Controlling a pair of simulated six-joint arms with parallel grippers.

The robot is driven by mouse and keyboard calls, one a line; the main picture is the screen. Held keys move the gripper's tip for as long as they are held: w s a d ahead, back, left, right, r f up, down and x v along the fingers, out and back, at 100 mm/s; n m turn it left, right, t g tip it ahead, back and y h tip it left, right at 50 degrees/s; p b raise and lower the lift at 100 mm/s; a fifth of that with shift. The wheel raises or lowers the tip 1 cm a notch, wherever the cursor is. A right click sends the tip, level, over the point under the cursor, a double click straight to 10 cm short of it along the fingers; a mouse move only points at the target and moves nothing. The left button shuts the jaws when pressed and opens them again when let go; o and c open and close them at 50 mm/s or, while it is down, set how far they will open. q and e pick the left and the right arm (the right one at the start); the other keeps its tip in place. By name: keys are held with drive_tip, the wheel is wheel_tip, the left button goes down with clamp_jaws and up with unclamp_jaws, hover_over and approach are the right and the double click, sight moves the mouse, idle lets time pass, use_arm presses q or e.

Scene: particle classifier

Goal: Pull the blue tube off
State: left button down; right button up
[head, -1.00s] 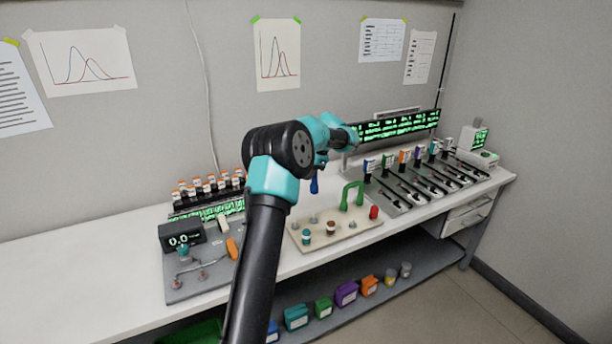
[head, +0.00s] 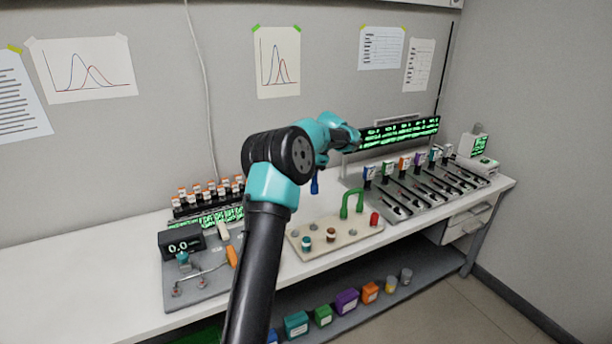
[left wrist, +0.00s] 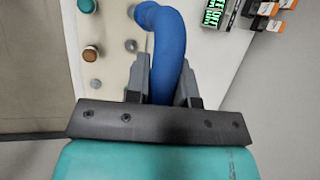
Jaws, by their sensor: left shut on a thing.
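The blue tube (left wrist: 170,45) is a bent, arched piece held between the fingers of my left gripper (left wrist: 165,85) in the left wrist view. One end shows at the top of that view; the rest curves down between the fingers. In the head view one end of the blue tube (head: 314,185) hangs below my wrist, with a gap above the beige board (head: 340,240). My fingers are hidden behind my arm there. A green arched tube (head: 345,202) stands on the board. My right gripper is not in view.
The board also carries a teal cap (head: 306,242), a brown cap (head: 331,236), a red cap (head: 374,219) and bare grey pegs. A grey panel with a 0.0 display (head: 181,245) is left. Bins fill the lower shelf.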

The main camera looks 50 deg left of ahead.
use_arm(q)
drive_tip(key=shift+r, duration=1)
